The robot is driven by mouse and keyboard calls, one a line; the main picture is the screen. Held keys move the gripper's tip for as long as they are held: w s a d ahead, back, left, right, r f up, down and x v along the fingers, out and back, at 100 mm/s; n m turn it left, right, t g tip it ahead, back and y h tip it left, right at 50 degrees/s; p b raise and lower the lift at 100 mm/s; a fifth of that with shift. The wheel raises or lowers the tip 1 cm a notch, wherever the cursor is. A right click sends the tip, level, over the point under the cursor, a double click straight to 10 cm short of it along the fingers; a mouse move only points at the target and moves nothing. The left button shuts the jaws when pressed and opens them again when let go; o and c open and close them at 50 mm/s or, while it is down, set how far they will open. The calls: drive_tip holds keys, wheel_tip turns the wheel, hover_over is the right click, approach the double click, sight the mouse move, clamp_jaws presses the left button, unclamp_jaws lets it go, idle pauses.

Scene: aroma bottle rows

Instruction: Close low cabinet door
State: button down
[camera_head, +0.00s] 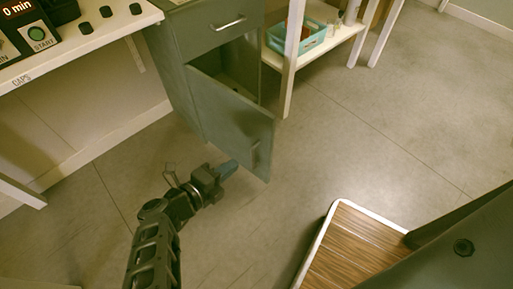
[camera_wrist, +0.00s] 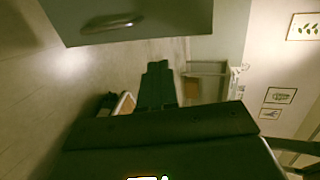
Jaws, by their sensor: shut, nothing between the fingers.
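The low cabinet door (camera_head: 232,118) is grey-green and stands ajar, swung out from the cabinet (camera_head: 179,84), so the dark inside shows behind it. Its handle (camera_head: 256,154) is near the door's free edge. My gripper (camera_head: 229,168) is low, just left of the door's lower part in the head view; I cannot tell whether it touches. In the wrist view the door (camera_wrist: 170,18) fills the top, with its handle (camera_wrist: 112,22) visible, and my shut, empty fingers (camera_wrist: 158,75) point toward its lower edge.
A shut drawer (camera_head: 215,25) sits above the door. A white shelf (camera_head: 325,40) with a teal basket (camera_head: 308,38) stands right of the cabinet. A white bench (camera_head: 75,50) with a timer box is at left. The floor (camera_head: 400,120) at right is open.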

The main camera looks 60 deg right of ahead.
drive_tip(key=b, duration=0.2)
approach(268, 136)
drive_tip(key=x, duration=0.2)
drive_tip(key=f+x, duration=0.1)
drive_tip(key=x, duration=0.2)
drive_tip(key=shift+s, duration=0.1)
drive_tip(key=shift+d, duration=0.7)
drive_tip(key=shift+s+d+r, duration=0.1)
